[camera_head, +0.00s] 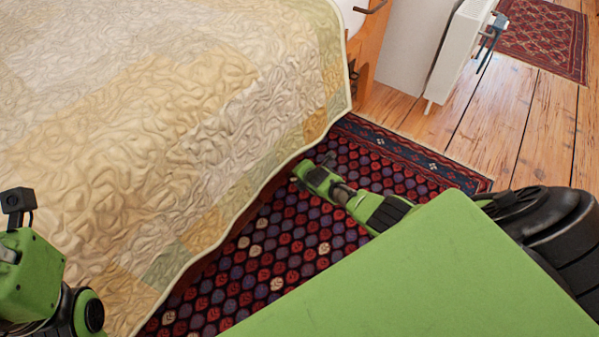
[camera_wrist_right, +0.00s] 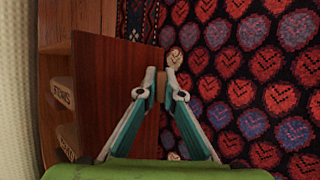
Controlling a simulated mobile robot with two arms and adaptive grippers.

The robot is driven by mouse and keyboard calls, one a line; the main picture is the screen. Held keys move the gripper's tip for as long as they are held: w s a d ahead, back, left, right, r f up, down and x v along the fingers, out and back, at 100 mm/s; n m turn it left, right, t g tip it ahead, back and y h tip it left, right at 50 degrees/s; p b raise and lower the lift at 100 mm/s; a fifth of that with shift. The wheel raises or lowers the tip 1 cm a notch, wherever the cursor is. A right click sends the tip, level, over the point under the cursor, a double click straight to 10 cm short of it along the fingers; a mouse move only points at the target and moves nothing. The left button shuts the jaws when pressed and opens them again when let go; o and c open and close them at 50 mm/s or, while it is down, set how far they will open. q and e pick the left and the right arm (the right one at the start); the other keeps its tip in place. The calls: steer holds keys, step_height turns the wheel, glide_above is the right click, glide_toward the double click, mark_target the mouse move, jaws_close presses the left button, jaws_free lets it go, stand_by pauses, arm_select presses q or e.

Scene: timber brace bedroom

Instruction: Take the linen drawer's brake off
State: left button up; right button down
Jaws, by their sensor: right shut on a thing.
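In the right wrist view a reddish-brown wooden drawer panel (camera_wrist_right: 92,90) stands under the bed's side, next to the rug. My right gripper (camera_wrist_right: 161,84) is at the panel's edge, its fingers closed together on a small brown piece (camera_wrist_right: 150,77) there. Most of this piece is hidden by the fingers, so its shape and how it is turned cannot be told. In the head view my right gripper (camera_head: 318,166) is low over the rug, close to the bed's hanging quilt. My left arm shows at the lower left, but its fingers are not visible.
A quilt (camera_head: 150,120) covers the bed and hangs over its side. Pale labels (camera_wrist_right: 61,92) are on the wood left of the panel. A patterned rug (camera_head: 290,250) lies below. A white radiator (camera_head: 460,45) stands at the upper right, with bare floorboards (camera_head: 520,120) near it.

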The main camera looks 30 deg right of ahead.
steer(key=c, duration=2.2)
jaws_free()
steer(key=shift+o, duration=0.2)
steer(key=v, duration=1.2)
steer(key=shift+a, duration=0.1)
